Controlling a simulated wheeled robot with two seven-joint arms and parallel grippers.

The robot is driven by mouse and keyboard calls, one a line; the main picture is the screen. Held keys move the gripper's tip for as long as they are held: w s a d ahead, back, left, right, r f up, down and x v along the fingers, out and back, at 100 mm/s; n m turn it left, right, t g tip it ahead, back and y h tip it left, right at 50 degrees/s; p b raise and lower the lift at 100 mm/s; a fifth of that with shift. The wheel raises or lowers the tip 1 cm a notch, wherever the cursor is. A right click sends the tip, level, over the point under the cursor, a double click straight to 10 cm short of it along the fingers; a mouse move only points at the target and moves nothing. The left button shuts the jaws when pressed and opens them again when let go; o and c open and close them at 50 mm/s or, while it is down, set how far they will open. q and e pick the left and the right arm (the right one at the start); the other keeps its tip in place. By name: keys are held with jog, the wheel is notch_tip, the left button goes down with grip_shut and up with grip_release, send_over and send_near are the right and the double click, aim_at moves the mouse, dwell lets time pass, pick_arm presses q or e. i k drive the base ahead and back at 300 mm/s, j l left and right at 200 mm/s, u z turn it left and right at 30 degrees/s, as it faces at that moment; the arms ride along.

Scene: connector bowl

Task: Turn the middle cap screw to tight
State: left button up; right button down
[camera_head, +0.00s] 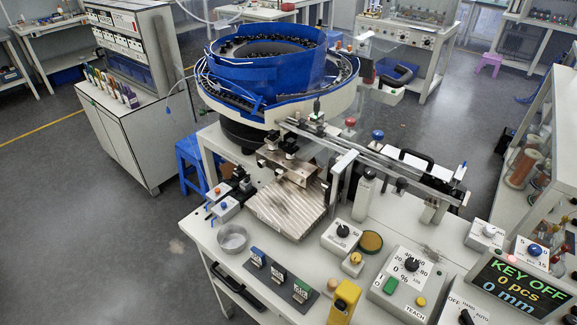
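No cap screw can be made out for certain at this size. A metal bracket block (290,165) with dark knob-like parts (289,144) on it stands below the blue bowl feeder (265,65). Which of these dark parts, if any, is the middle cap screw I cannot tell, nor how tight it is. A ribbed metal plate (290,208) lies in front of the block. Neither my left nor my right gripper is in the picture.
The white bench (205,238) carries a metal dish (232,238), a white bottle (365,195), a dial box (342,238), a control box with a dial (408,280) and a yellow block (345,298). A linear track (385,165) runs right. A display (520,287) reads "KEY OFF".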

aim_at(279, 173)
jog(key=k+l+z, duration=0.15)
jog(key=k, duration=0.5)
jog(key=k+l+z, duration=0.2)
jog(key=k, duration=0.45)
jog(key=z, duration=0.45)
jog(key=j+z, duration=0.1)
jog(key=z, duration=0.85)
jog(key=j+z, duration=0.15)
jog(key=z, duration=0.8)
jog(key=k+j, duration=0.1)
jog(key=j, duration=0.3)
jog(key=k+j+z, duration=0.1)
jog(key=j, duration=0.3)
jog(key=k+j, duration=0.2)
jog(key=j, duration=0.2)
jog(key=k+j+z, duration=0.15)
jog(key=j, duration=0.3)
jog(key=k+j, duration=0.15)
jog(key=j, duration=0.2)
jog(key=k+j+z, duration=0.1)
jog(key=j, duration=0.3)
jog(key=k+j, duration=0.2)
jog(key=j, duration=0.2)
